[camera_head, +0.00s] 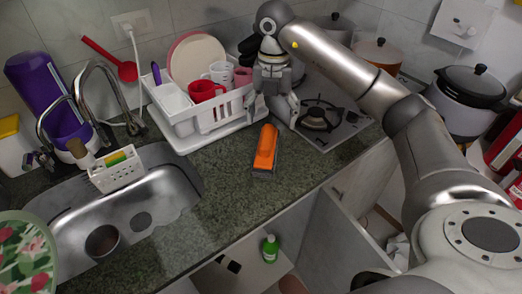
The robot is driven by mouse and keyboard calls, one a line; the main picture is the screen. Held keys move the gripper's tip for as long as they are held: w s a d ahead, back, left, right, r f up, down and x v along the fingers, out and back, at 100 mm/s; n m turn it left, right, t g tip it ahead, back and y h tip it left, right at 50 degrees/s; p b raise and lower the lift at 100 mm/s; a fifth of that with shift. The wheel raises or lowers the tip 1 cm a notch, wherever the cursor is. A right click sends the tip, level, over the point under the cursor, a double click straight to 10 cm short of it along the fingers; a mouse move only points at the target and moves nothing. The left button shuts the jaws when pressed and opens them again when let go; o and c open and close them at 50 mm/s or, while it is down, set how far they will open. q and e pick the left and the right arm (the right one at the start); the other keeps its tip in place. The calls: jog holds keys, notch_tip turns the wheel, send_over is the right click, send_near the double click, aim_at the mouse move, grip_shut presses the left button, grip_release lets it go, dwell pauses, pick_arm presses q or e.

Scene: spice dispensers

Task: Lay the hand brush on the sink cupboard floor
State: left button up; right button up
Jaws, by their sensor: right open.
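The orange hand brush (266,150) lies on the green stone counter (225,182), right of the sink, with its grey bristle end toward the counter's front edge. My right gripper (272,108) points down just behind the brush's far end, its fingers apart and nothing between them. Whether it touches the brush is unclear. The sink cupboard is open below the counter, and part of its pale floor (236,278) shows. My left gripper is out of view.
A green bottle (270,248) stands in the cupboard. A white dish rack (210,122) with cups and plates is left of my right gripper. The stove (335,125) is to the right. The metal sink (170,190) is at left. An open cupboard door (335,240) stands below the counter.

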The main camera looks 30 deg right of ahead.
aim_at(269, 135)
jog(key=shift+w+f, duration=0.3)
jog(key=shift+f, duration=0.2)
jog(key=shift+w+f, duration=0.3)
jog(key=shift+f, duration=0.2)
jog(key=f, duration=0.4)
jog(key=shift+s, duration=0.35)
jog(key=shift+w+f+p, duration=0.1)
jog(key=shift+f+p, duration=0.2)
jog(key=shift+f, duration=0.05)
jog(key=f, duration=0.1)
jog(key=f+p, duration=0.1)
jog(key=f, duration=0.2)
jog(key=shift+w+a+f, duration=0.15)
jog(key=shift+a, duration=0.2)
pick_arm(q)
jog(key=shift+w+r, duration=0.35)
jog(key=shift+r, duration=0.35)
pick_arm(e)
jog(key=shift+f, duration=0.45)
jog(key=shift+c, duration=0.2)
jog(key=c, duration=1.1)
jog(key=shift+c, duration=0.2)
jog(key=shift+r, duration=0.1)
